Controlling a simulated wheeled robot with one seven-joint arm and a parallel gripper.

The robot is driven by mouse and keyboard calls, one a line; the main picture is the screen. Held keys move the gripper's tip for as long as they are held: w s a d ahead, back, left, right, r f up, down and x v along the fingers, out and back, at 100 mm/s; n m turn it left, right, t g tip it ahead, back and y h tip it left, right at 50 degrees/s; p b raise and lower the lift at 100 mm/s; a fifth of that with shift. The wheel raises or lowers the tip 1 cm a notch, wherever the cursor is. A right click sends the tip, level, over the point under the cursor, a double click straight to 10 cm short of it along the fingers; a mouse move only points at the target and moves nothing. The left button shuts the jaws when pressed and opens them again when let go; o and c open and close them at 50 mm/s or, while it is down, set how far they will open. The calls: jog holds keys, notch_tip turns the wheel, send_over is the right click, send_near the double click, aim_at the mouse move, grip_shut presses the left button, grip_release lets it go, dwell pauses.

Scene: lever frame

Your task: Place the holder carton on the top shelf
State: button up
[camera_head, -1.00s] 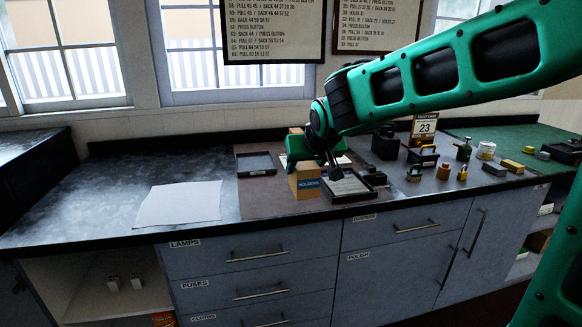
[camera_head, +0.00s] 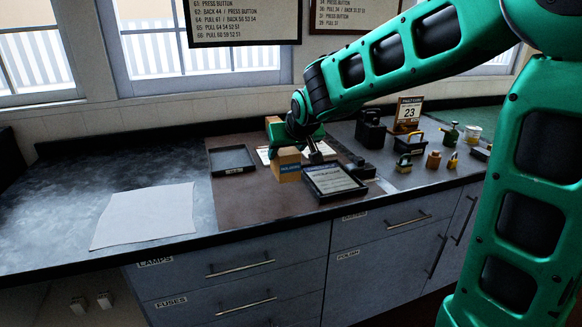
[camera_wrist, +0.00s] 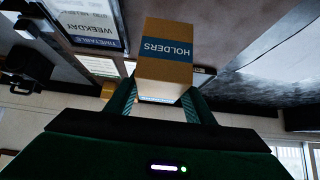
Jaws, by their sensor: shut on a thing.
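The holder carton (camera_head: 288,167) is a tan box with a blue band. My gripper (camera_head: 290,146) is shut on it from above, over the brown mat on the counter. In the wrist view the carton (camera_wrist: 165,70) sits between the two fingers, with its "HOLDERS" label upside down. I cannot tell whether its bottom touches the mat. An open bay (camera_head: 62,303) shows in part under the counter at lower left; I cannot tell whether a top shelf is in view.
A framed tray with a sheet (camera_head: 333,181) stands close right of the carton, an empty dark tray (camera_head: 232,160) to its left. White paper (camera_head: 146,215) lies farther left. A black case (camera_head: 370,133), calendar (camera_head: 408,115) and small items stand at right. Bare counter lies at far left.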

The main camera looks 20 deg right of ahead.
jog(key=shift+w+d+f, duration=0.75)
jog(key=shift+d+f, duration=0.1)
jog(key=shift+f, duration=0.5)
jog(key=shift+w+d+f, duration=0.7)
jog(key=shift+d+f, duration=0.2)
jog(key=shift+f, duration=0.5)
jog(key=shift+w+d+f, duration=0.75)
jog(key=shift+d+f, duration=0.1)
jog(key=shift+f, duration=0.5)
jog(key=o, duration=1.2)
jog(key=shift+s+r, duration=0.3)
jog(key=shift+r, duration=0.1)
jog(key=v, duration=1.1)
